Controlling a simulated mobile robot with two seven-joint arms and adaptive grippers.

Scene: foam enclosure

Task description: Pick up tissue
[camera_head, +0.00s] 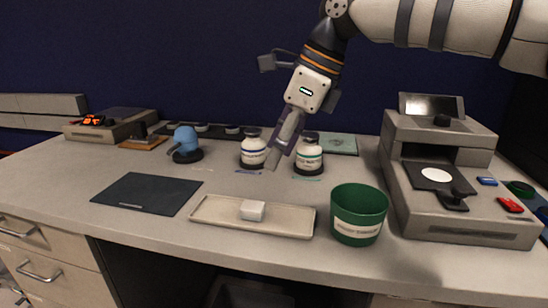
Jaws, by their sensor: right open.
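A small white tissue piece (252,210) sits on a shallow beige tray (219,210) near the front of the bench. My right gripper (280,152) comes down from the upper right, above and behind the tray. It is open, with no object seen in it. The gripper is well apart from the tissue. My left gripper is not in view.
A green labelled cup (358,216) stands right of the tray, and a dark mat (148,193) lies left. A large grey instrument (463,220) fills the right side. A blue-topped object (185,143) stands behind the mat. The bench front edge is close to the tray.

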